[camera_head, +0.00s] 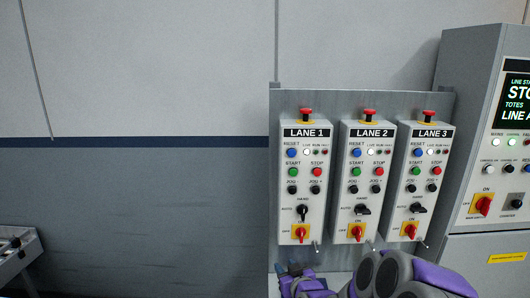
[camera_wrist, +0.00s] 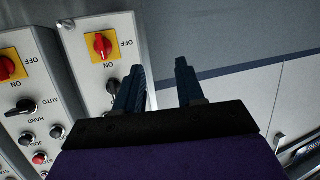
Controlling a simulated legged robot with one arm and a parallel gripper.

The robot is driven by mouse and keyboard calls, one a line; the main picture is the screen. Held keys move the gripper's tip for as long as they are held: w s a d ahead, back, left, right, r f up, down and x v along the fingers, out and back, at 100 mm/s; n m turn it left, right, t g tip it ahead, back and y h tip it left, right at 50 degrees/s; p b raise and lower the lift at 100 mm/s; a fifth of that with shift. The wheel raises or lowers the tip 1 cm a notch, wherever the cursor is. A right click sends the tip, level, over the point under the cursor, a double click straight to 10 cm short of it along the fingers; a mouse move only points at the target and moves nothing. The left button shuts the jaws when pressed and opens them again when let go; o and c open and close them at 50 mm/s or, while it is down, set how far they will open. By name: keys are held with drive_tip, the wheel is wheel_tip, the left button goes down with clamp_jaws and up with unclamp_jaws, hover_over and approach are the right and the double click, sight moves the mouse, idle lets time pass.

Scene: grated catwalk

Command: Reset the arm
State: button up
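My gripper (camera_wrist: 160,80) is open and empty in the wrist view, its two dark fingers apart with a clear gap between them. In the head view, my purple and grey arm is folded low at the bottom right, in front of the lower edge of the control boxes. The lane 1 box (camera_head: 291,185), lane 2 box (camera_head: 347,190) and lane 3 box (camera_head: 405,192) hang side by side on a grey backboard. The wrist view is upside down and shows a red rotary switch (camera_wrist: 102,45) on yellow, left of the fingers. No contact shows.
A tall grey cabinet (camera_head: 455,125) with a screen (camera_head: 516,100) stands at the right. A grey frame or conveyor end (camera_head: 17,258) is at the lower left. The wall (camera_head: 140,80) with a dark blue stripe is bare, and the space before it looks free.

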drive_tip(key=s+d+r+m+g+h, duration=0.1)
drive_tip(key=s+g, duration=0.4)
drive_tip(key=s, duration=1)
drive_tip(key=s+d+r+m+g+h, duration=0.1)
drive_tip(key=s+d+r+g, duration=0.3)
drive_tip(key=s, duration=1.2)
drive_tip(key=s+d+r+m+g+h, duration=0.2)
drive_tip(key=s+g, duration=0.4)
drive_tip(key=s, duration=1)
drive_tip(key=shift+s+d+r, duration=0.2)
drive_tip(key=shift+s+r, duration=0.05)
drive_tip(key=shift+r, duration=0.2)
